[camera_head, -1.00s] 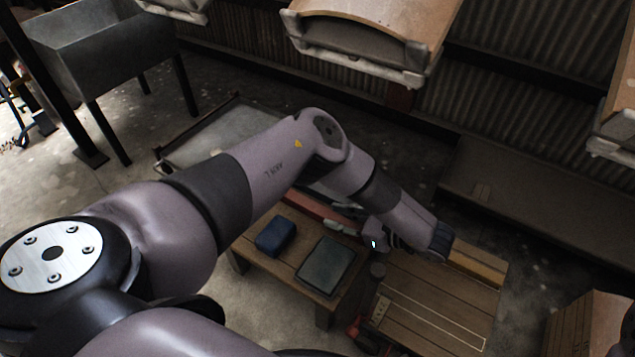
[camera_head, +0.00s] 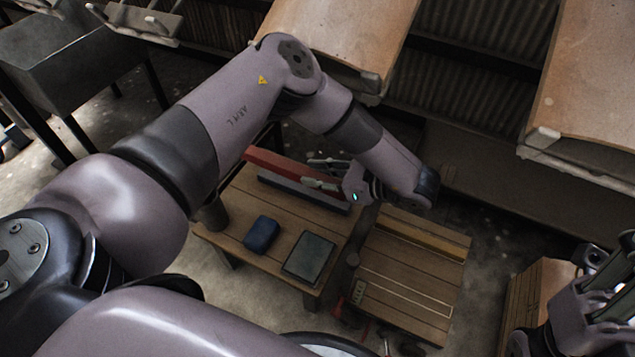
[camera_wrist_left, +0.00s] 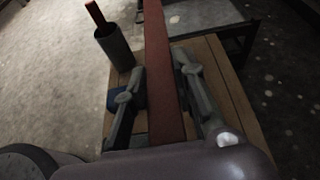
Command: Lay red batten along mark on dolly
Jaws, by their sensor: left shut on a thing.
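The red batten (camera_head: 268,161) is held in my left gripper (camera_head: 325,176), above the far edge of the wooden table. In the left wrist view the batten (camera_wrist_left: 162,65) runs lengthwise between the two fingers (camera_wrist_left: 160,95), which are closed on its sides. The low dolly (camera_head: 390,262) with a plank top stands right of the table. A thin pale line, the mark (camera_head: 405,290), runs across its nearer half. A yellow-brown strip (camera_head: 420,234) lies along its far side. My right gripper (camera_head: 600,300) is at the lower right, cut by the frame edge; its jaw opening is unclear.
The table (camera_head: 230,230) holds a blue box (camera_head: 262,234) and a dark flat tray (camera_head: 309,257). A dark bar (camera_head: 300,194) shows below the batten. A cup with a stick (camera_wrist_left: 113,46) stands at the table's left.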

